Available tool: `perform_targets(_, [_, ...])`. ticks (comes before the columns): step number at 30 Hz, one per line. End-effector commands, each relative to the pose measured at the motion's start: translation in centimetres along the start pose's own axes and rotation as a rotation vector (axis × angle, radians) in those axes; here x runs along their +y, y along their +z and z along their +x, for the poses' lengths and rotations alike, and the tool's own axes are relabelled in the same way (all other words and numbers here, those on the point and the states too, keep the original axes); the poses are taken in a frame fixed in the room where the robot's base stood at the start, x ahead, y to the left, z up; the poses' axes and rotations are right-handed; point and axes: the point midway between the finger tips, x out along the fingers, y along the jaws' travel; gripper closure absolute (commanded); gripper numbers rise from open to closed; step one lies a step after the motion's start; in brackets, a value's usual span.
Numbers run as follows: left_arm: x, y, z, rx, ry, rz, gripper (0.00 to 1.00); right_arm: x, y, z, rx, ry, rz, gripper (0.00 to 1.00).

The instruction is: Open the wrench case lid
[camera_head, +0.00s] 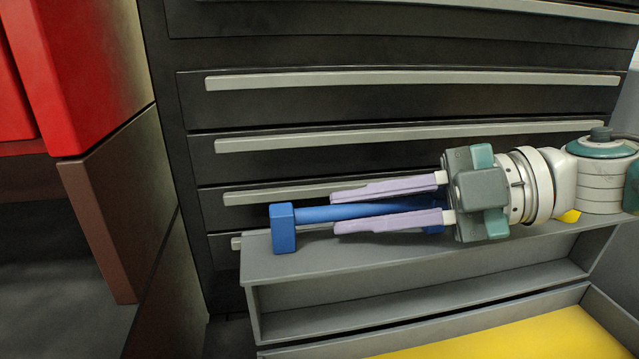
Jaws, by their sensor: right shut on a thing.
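A blue handle (283,229), with a square end block and a round bar, lies over the top ledge of a grey structure. My right gripper (335,211) comes in from the right. Its two lilac fingers lie along either side of the blue bar, shut on it. No wrench shows, and I cannot tell which part is the wrench case lid. My left gripper is not in view.
The grey structure (350,255) has a ledge, a lower step and a yellow surface (520,338) at the front. Dark drawers (400,101) with long grey pulls stand close behind. A red and brown cabinet (85,75) stands at the left.

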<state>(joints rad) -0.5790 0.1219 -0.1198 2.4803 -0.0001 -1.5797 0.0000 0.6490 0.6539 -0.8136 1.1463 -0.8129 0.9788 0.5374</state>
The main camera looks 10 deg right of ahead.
Motion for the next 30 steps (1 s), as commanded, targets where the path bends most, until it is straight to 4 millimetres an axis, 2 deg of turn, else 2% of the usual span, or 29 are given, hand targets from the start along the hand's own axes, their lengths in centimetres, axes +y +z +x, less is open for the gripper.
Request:
perform_targets(16, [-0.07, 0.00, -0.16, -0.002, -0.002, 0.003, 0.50, -0.08, -0.02, 0.03, 0.001, 0.001, -0.002, 1.00])
perform_targets(17, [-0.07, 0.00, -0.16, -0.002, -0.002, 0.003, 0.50, -0.09, -0.02, 0.04, 0.001, 0.000, -0.002, 0.77])
perform_targets(24, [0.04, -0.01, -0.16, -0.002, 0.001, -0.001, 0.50, -0.11, -0.01, 0.03, 0.000, 0.000, -0.002, 0.50])
perform_targets(30, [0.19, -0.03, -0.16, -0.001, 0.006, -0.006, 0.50, -0.14, 0.00, 0.02, 0.000, -0.001, -0.002, 0.50])
